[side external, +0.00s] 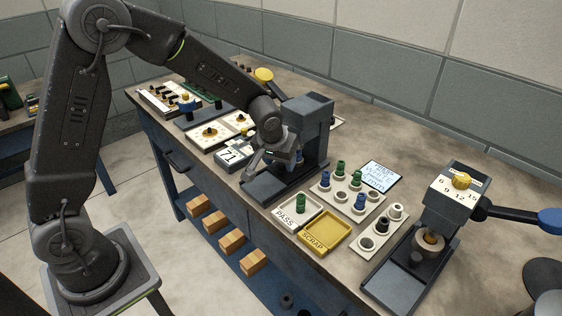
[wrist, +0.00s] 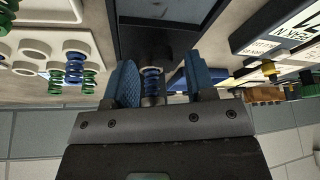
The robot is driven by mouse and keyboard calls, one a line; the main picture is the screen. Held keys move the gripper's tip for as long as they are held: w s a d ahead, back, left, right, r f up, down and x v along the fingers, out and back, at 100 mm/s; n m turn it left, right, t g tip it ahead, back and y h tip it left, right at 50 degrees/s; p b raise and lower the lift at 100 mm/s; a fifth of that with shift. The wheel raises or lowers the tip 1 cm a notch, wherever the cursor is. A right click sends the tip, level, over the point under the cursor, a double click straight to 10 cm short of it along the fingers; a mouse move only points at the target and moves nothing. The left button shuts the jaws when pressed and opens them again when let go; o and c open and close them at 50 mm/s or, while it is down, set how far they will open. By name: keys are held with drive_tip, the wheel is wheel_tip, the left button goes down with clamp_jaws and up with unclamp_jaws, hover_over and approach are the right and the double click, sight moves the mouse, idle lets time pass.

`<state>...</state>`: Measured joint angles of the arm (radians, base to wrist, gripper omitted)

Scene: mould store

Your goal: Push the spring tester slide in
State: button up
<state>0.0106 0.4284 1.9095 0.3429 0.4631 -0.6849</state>
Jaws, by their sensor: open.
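The spring tester (side external: 305,112) is a dark grey-blue press on the bench. Its dark flat slide (side external: 262,188) reaches out in front of it toward the bench's front edge. My gripper (side external: 268,160) is at the tester's front, above the slide. In the wrist view my gripper (wrist: 160,82) has its two blue-padded fingers apart. A blue spring (wrist: 151,80) on a grey post shows between the fingers, with gaps on both sides. The arm and gripper hide part of the tester's opening in the side view. I cannot tell whether the gripper touches the slide.
A PASS tray (side external: 283,218) holds a green spring. An empty yellow SCRAP tray (side external: 328,234) lies beside it. A spring rack (side external: 325,187) stands right of the tester. A display reading 71 (side external: 230,155) stands at left. Another press (side external: 450,205) is at right.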

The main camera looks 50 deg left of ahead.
drive_tip(key=v, duration=1.2)
drive_tip(key=shift+s+r, duration=0.2)
drive_tip(key=shift+r, duration=0.1)
drive_tip(key=s+r+m+h, duration=0.1)
drive_tip(key=s+r+m, duration=0.1)
drive_tip(key=s, duration=0.8)
drive_tip(key=s+r+m+t, duration=0.1)
drive_tip(key=s+r+m, duration=0.1)
drive_tip(key=s, duration=0.9)
drive_tip(key=shift+d+r+t+h, duration=0.3)
drive_tip(key=shift+r+h, duration=0.1)
